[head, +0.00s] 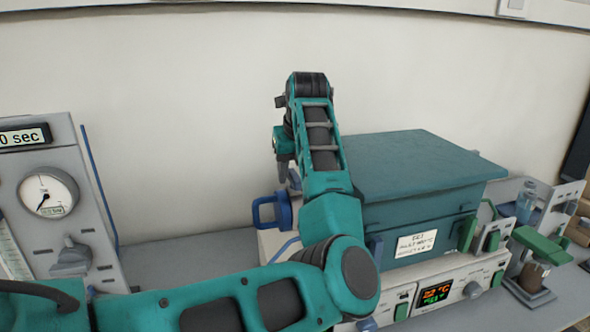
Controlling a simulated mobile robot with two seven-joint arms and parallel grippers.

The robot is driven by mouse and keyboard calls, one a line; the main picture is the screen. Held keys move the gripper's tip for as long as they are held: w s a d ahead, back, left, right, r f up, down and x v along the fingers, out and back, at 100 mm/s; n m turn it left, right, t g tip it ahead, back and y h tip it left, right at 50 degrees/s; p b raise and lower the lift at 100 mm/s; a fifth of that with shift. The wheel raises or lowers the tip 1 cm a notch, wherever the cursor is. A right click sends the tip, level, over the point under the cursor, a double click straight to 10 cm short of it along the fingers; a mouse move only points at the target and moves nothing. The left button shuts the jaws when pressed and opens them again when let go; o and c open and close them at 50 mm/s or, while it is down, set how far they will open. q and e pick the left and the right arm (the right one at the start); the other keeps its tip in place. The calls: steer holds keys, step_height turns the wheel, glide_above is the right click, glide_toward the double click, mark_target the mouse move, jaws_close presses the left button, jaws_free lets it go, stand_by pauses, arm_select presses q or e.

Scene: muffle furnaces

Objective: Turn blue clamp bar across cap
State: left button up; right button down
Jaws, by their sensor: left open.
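A blue loop-shaped part (265,212) sticks out at the left side of the teal furnace (415,165); I cannot tell for certain that it is the clamp bar. No cap can be made out; my left arm covers the furnace's left end. My left gripper (284,176) points down just above the blue part and looks apart from it. It is open, and its fingers are small and partly hidden by my own arm. My right gripper is not in view.
A grey panel with a dial gauge (48,194) and a timer display stands at the left. The furnace's control panel (440,293) faces front. A green-topped device (540,246) and a bottle (526,202) stand at the right. Grey bench (190,258) shows bare left of the furnace.

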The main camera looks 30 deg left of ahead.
arm_select(q)
jaws_close()
stand_by(0.3)
steer(key=shift+n, duration=0.3)
steer(key=n, duration=0.1)
steer(key=n+g, duration=0.1)
steer(key=n, duration=0.1)
steer(key=shift+w+d+n+g+y, duration=0.15)
steer(key=shift+n+g+y, duration=0.15)
steer(key=shift+y, duration=0.1)
steer(key=n, duration=0.2)
steer(key=n+g, duration=0.1)
steer(key=n, duration=0.1)
steer(key=shift+w+g, duration=0.1)
steer(key=shift+g, duration=0.2)
steer(key=n+g, duration=0.1)
steer(key=n, duration=0.2)
steer(key=n+g, duration=0.1)
steer(key=n, duration=0.1)
steer(key=shift+w+r+n, duration=0.1)
steer(key=shift+w+n, duration=0.05)
steer(key=shift+n, duration=0.25)
steer(key=shift+a+n+g+h, duration=0.1)
steer(key=shift+n+g+h, duration=0.25)
steer(key=shift+n, duration=0.6)
steer(key=shift+a+n+g+h, duration=0.1)
steer(key=shift+n+g+h, duration=0.2)
steer(key=shift+n, duration=0.65)
